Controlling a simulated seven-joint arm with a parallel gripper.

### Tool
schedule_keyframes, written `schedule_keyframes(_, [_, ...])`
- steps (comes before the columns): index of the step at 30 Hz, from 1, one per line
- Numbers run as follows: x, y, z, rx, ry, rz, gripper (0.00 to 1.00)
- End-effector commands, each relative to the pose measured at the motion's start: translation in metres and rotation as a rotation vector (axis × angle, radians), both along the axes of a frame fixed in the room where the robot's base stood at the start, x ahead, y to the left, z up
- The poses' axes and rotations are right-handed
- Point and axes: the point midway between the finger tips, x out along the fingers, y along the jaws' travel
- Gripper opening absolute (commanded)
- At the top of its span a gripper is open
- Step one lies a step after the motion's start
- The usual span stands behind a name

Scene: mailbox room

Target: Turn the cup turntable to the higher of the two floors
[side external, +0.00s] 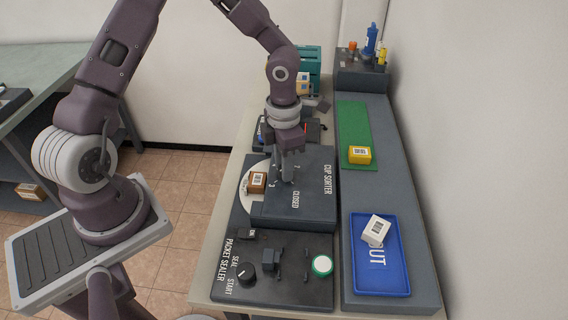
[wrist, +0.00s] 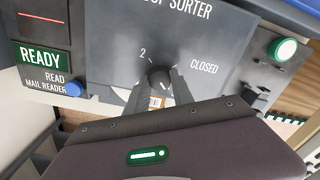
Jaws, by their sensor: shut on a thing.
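The cup sorter (side external: 318,212) is a dark box with a knob on its top. In the wrist view, the black knob (wrist: 159,76) sits between my fingertips, with "2" marked at its left and "CLOSED" at its right. My gripper (side external: 287,180) points down and is shut on this knob; it also shows in the wrist view (wrist: 158,84). I cannot tell which mark the knob points to. A white round turntable (side external: 246,205) shows partly from under the sorter's left side. A small brown labelled box (side external: 257,183) sits at the turntable. The two floors cannot be made out.
At right, a blue OUT tray (side external: 405,274) holds a white box (side external: 376,231). A yellow box (side external: 360,155) lies on a green mat (side external: 354,125). Teal drawers (side external: 309,58) stand behind.

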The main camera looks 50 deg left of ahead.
Motion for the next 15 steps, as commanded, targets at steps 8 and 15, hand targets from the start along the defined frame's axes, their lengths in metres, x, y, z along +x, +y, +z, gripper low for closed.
schedule_keyframes(8, [0.0011, -0.0001, 0.0006, -0.001, -0.004, 0.001, 0.0])
schedule_keyframes(15, [0.0006, -0.0001, 0.0003, -0.001, -0.002, 0.001, 0.5])
